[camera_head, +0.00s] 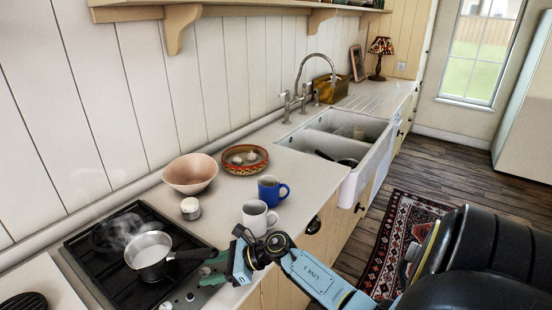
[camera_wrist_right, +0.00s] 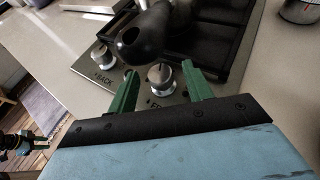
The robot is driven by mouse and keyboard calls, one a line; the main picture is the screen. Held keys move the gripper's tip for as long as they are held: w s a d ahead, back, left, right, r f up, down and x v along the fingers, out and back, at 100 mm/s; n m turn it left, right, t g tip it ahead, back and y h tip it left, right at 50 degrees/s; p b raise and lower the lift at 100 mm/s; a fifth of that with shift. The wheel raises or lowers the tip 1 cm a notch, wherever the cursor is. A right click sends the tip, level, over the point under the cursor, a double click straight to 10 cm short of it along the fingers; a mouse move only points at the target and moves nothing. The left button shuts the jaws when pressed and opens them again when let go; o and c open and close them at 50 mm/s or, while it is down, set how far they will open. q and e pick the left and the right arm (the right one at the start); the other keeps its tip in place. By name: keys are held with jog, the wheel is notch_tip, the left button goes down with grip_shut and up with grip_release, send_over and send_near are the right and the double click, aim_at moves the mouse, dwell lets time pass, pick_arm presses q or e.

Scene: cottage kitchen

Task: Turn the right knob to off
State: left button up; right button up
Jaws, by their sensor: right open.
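My right gripper (camera_head: 222,270) reaches over the front strip of the hob from the right, with its green fingers open. In the right wrist view the gripper (camera_wrist_right: 160,88) has a finger on each side of a silver knob (camera_wrist_right: 160,77); contact cannot be told. A second knob (camera_wrist_right: 103,55) stands to the left, near the word BACK. In the head view two silver knobs (camera_head: 190,297) show at the bottom, beside the gripper. A dark part with green tips at the wrist view's left edge looks like my left gripper (camera_wrist_right: 28,142); its jaws are unclear.
A steaming saucepan (camera_head: 150,254) sits on the black hob (camera_head: 122,289); its dark handle points toward my right gripper. A white mug (camera_head: 256,217) and a blue mug (camera_head: 270,190) stand close behind the gripper. A pink bowl (camera_head: 190,174) is farther back.

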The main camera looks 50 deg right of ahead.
jog(key=b+v, duration=0.1)
jog(key=v, duration=1.1)
notch_tip(320, 180, up, 4)
jog(key=w+m+t+h, duration=0.2)
jog(key=m+t+h, duration=0.65)
jog(key=m, duration=1.45)
jog(key=s+a+f+m+g+b, duration=0.1)
jog(key=s+f+m+g, duration=0.3)
jog(key=f, duration=0.8)
jog(key=s+a+f+m+g+h+b, duration=0.1)
jog(key=s+a+f+m+g, duration=0.3)
jog(key=f, duration=0.7)
jog(key=s+a+f+m+g+h+b, duration=0.1)
jog(key=s+a+f+m+g, duration=0.2)
jog(key=s+f+m, duration=0.4)
jog(key=shift+s+a+f+g+b, duration=0.25)
jog(key=shift+f+g, duration=0.6)
jog(key=shift+f, duration=1.95)
